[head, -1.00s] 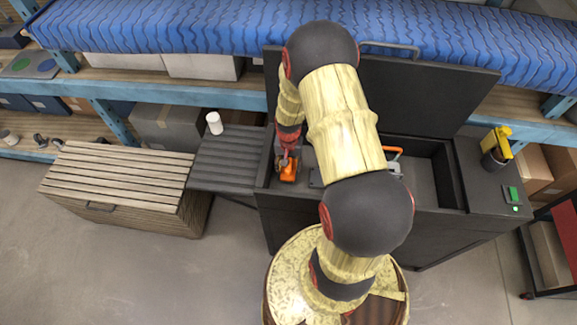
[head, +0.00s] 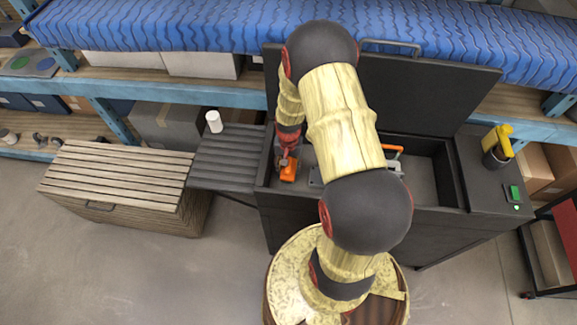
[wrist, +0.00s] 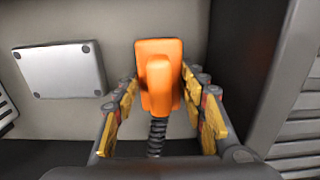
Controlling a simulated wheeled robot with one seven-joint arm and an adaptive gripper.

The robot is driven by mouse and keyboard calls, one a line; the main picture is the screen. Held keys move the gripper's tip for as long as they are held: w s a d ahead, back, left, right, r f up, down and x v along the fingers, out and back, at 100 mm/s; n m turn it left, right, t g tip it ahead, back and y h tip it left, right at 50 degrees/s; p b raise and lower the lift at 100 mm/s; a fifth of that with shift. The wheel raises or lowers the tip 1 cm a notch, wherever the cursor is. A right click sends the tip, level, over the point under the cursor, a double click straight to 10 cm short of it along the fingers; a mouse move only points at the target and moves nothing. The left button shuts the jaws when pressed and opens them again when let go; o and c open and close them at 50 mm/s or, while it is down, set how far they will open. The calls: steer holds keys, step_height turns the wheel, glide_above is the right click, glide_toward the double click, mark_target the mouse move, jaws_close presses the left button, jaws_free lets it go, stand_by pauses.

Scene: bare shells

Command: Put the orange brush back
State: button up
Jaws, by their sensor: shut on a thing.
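The orange brush (head: 289,171) is at the left end of the open dark box (head: 437,172). In the wrist view the orange brush (wrist: 159,88) shows its orange head and a dark ribbed part below it. My gripper (wrist: 160,112) has its yellow-padded fingers on both sides of the brush and is shut on it. In the head view my gripper (head: 286,160) is low at the box's left end. The wrist view does not show clearly whether the brush touches the surface below it.
A raised lid (head: 425,95) stands behind the box. A grey plate (wrist: 60,70) lies left of the brush in the wrist view. An orange-handled thing (head: 393,152) is in the box. A white cup (head: 214,121) stands on the slatted side shelf (head: 228,160); a yellow tool (head: 498,142) stands at right.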

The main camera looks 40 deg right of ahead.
steer(key=o, duration=1.2)
steer(key=shift+o, duration=0.6)
steer(key=o, duration=0.5)
steer(key=shift+d, duration=0.1)
steer(key=shift+o, duration=0.2)
steer(key=shift+w+r+p, duration=0.15)
steer(key=shift+r+p, duration=0.15)
steer(key=shift+r, duration=0.15)
steer(key=shift+c, duration=0.2)
steer(key=shift+r, duration=0.35)
steer(key=shift+r+p, duration=0.6)
steer(key=shift+r, duration=0.25)
